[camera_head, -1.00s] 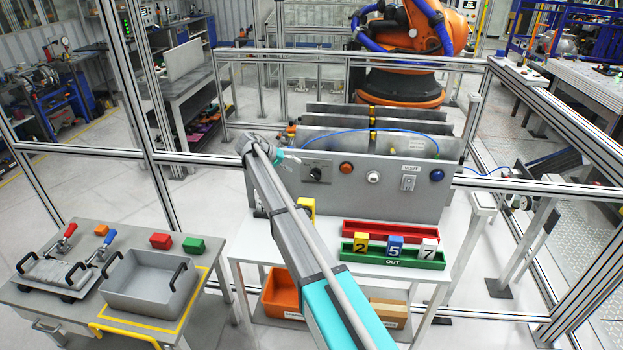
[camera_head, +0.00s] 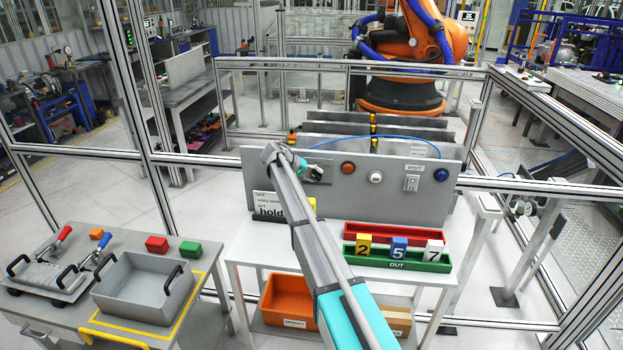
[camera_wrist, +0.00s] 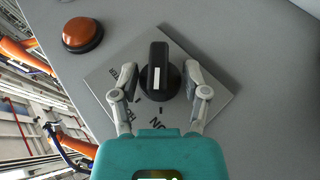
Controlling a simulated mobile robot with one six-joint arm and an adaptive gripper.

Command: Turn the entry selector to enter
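The entry selector (camera_wrist: 158,72) is a black rotary knob with a white stripe on a grey square plate (camera_wrist: 110,90). In the wrist view its handle stands nearly upright in the picture, and the plate is turned at a slant. My gripper (camera_wrist: 158,82) has one finger on each side of the knob, with narrow gaps showing, so it looks open around it. Whether a fingertip touches the knob is unclear. In the head view my gripper (camera_head: 316,171) is at the grey panel (camera_head: 350,200) and largely covers the selector.
An orange button (camera_head: 348,168) sits just right of my gripper, with a white button (camera_head: 376,177), a "VISIT" switch (camera_head: 412,178) and a blue button (camera_head: 441,175) further right. A green tray (camera_head: 446,266) with numbered blocks stands below on the white table.

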